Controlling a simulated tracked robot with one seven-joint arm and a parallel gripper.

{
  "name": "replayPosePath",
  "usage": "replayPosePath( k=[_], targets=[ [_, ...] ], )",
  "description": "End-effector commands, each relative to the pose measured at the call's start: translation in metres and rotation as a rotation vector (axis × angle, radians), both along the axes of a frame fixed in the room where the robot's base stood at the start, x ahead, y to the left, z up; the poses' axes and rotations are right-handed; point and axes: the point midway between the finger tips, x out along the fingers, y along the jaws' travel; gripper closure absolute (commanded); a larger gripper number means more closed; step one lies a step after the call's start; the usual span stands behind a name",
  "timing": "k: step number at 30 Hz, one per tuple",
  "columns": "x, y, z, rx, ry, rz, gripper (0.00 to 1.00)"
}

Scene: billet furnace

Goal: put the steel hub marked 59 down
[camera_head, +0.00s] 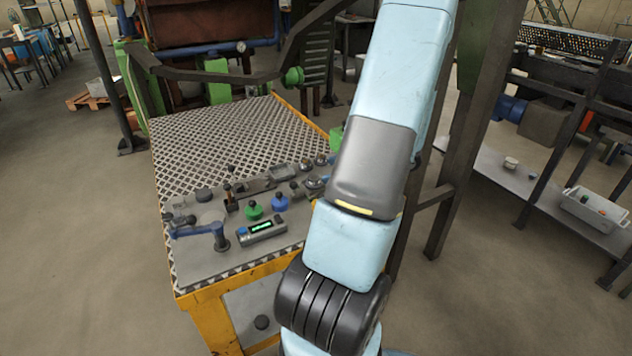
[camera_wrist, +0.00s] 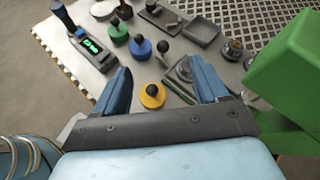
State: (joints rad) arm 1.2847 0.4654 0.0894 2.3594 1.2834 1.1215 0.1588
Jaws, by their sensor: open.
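My gripper (camera_wrist: 160,76) is open, its two blue fingers apart above the worktop in the wrist view. A yellow-based piece with a black ball knob (camera_wrist: 152,96) shows between the fingers; they do not grip it. Steel round pieces stand at the right, one a steel hub-like piece (camera_wrist: 232,50) and another on a grey plate (camera_wrist: 184,68). No 59 can be read on any piece, so I cannot tell which is the marked hub. In the head view, my arm covers my gripper; steel round pieces (camera_head: 314,183) show on the worktop beside the arm.
A large green block (camera_wrist: 288,72) stands close right of my gripper.

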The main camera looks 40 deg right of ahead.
Motion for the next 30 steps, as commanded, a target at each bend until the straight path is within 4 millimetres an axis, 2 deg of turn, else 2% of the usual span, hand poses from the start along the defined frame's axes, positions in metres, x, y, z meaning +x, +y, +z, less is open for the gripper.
replayPosePath(
  k=[1,3,6,11,14,24,30],
  targets=[
    [-0.008,-0.013,-0.01,0.039,-0.004,-0.061,0.27],
    [-0.017,-0.028,-0.021,0.08,-0.012,-0.129,0.27],
    [-0.026,-0.042,-0.031,0.121,-0.022,-0.2,0.27],
    [-0.03,-0.051,-0.04,0.15,-0.028,-0.249,0.27],
    [-0.021,-0.049,-0.044,0.152,-0.029,-0.252,0.27],
    [0.03,-0.034,-0.066,0.151,-0.029,-0.25,0.27],
    [0.043,-0.031,-0.071,0.149,-0.029,-0.251,0.27]
  ],
)
